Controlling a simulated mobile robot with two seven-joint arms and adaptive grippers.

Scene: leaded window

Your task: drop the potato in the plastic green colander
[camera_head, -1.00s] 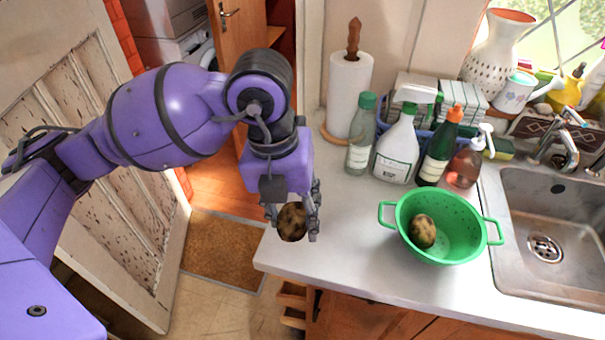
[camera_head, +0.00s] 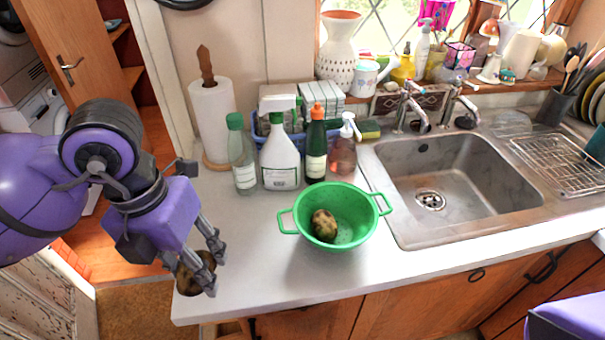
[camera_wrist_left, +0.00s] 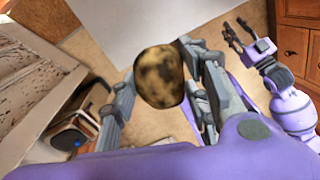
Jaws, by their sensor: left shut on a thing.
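My left gripper (camera_head: 200,268) is shut on a brown, dark-speckled potato (camera_head: 188,280), near the counter's left front corner. The held potato also shows between the fingers in the left wrist view (camera_wrist_left: 160,78). The green plastic colander (camera_head: 361,229) stands upright on the counter, to the right of my left gripper and apart from it. A second speckled potato (camera_head: 324,224) lies inside the colander. My right gripper (camera_wrist_left: 246,38) shows in the left wrist view, its fingers spread and empty.
Behind the colander stand a spray bottle (camera_head: 280,160), a dark bottle (camera_head: 316,150), a clear bottle (camera_head: 242,160) and a soap pump (camera_head: 343,155). The sink (camera_head: 440,185) is to the right. Bare counter (camera_head: 255,250) lies between the left gripper and the colander.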

